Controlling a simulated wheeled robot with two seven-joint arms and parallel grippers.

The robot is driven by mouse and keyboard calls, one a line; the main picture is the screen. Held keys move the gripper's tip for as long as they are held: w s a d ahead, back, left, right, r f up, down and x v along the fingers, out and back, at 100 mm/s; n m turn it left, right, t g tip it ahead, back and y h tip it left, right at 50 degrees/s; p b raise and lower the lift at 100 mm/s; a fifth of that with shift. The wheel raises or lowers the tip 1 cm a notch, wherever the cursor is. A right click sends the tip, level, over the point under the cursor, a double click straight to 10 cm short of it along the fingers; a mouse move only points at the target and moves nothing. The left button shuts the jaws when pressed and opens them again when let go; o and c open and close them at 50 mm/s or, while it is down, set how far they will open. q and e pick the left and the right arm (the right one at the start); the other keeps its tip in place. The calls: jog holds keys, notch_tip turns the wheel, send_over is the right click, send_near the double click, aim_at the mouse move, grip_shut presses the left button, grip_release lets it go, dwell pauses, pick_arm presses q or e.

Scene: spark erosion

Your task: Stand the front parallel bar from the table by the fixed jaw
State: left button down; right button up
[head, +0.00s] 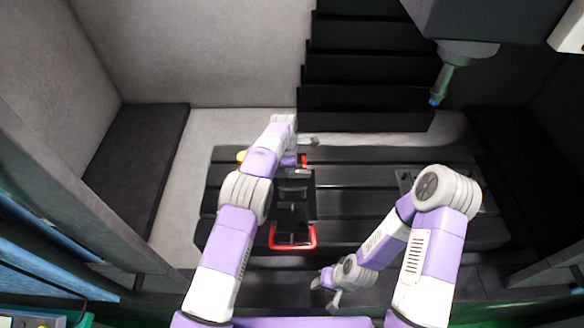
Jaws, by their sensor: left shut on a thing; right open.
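A dark vise (293,205) with a red U-shaped handle (292,246) sits on the slotted black table (360,205). My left gripper (303,142) is over the table behind the vise, at the end of the arm that reaches in from the left. It is shut on a thin pale piece, which looks like the parallel bar; gripper and bar are too small here to separate clearly. I cannot tell which vise jaw is the fixed one. My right gripper (328,293) is open and empty, low in front of the table.
Stepped black covers (365,105) rise behind the table. The table between vise and right side is mostly bare.

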pick_arm(q)
jog(key=shift+f, duration=0.45)
jog(key=c, duration=1.1)
grip_release()
jog(key=shift+o, duration=0.4)
jog(key=shift+r, duration=0.1)
notch_tip(320, 180, up, 11)
jog(key=p, duration=0.6)
